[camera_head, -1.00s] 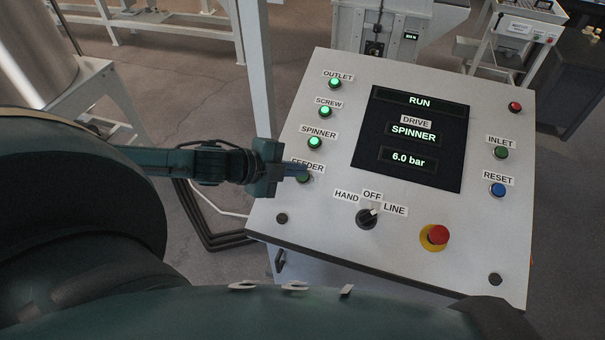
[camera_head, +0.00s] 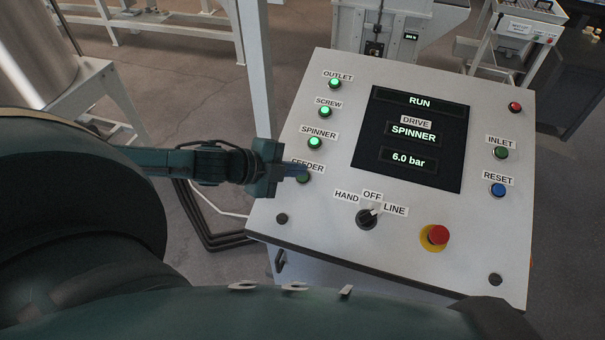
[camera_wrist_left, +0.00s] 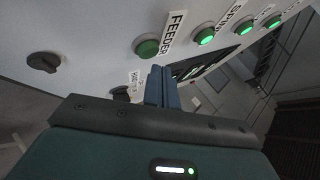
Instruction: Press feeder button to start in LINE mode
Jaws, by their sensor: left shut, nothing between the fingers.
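The feeder button (camera_head: 303,177) is a green, unlit button at the lower left of the panel, under the FEEDER label. It also shows in the left wrist view (camera_wrist_left: 147,47), where it looks dull beside the lit ones. My left gripper (camera_head: 304,172) is shut and empty, its fingertips over the panel at the feeder button's upper edge in the head view. In the left wrist view the closed fingers (camera_wrist_left: 162,86) appear below the button; I cannot tell whether they touch. The mode selector (camera_head: 368,218) points toward LINE. My right gripper is not in view.
The spinner (camera_head: 315,143), screw (camera_head: 325,112) and outlet (camera_head: 335,83) buttons glow green. The screen (camera_head: 407,138) reads RUN, DRIVE SPINNER, 6.0 bar. A red emergency stop (camera_head: 438,235), blue reset button (camera_head: 498,190) and dark green inlet button (camera_head: 502,153) sit to the right.

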